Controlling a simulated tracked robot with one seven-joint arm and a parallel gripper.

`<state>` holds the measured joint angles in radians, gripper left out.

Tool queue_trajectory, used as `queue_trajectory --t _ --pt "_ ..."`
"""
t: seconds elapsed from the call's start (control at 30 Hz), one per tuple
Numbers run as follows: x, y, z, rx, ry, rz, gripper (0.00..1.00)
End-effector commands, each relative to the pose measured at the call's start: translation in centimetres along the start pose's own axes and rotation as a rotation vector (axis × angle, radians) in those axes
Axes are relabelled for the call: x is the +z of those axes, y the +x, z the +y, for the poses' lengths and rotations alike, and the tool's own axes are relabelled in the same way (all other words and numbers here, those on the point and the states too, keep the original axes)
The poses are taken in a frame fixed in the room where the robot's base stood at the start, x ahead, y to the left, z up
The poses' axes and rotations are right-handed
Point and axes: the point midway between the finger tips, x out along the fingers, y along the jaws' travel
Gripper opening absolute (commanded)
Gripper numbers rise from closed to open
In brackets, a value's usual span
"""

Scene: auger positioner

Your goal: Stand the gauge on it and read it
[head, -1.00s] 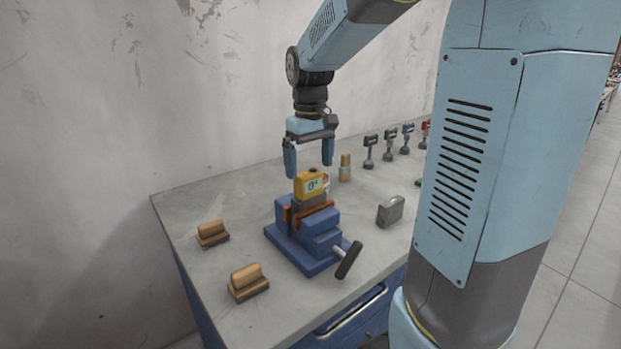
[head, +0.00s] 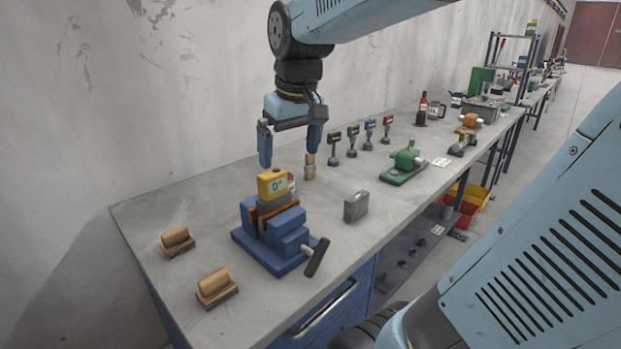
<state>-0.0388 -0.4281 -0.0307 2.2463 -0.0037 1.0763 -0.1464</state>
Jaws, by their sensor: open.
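The yellow gauge (head: 271,184) stands upright on top of a grey piece (head: 274,202) held between the jaws of a blue vise (head: 279,238). Its face reads 0°. My gripper (head: 288,160) is open and empty above the gauge, its two fingers pointing down and apart from it. Whether the fingers line up with the gauge in depth is hard to tell.
Two wooden-backed blocks (head: 177,241) (head: 215,287) lie left of the vise. A grey metal block (head: 356,206) stands to its right. A small wooden-topped cylinder (head: 309,166), several coloured-head tools (head: 353,140) and a green device (head: 405,166) stand farther back.

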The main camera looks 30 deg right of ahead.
Motion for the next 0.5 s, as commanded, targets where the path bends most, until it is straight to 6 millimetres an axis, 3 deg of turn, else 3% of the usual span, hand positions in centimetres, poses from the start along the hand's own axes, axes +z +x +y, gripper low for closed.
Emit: queue_trajectory --t 0.2,0.5 --pt "5.3 -0.2 -0.9 0.019 0.081 0.133 1.0" --pt "9.1 0.5 -1.4 0.03 0.148 0.237 1.0"
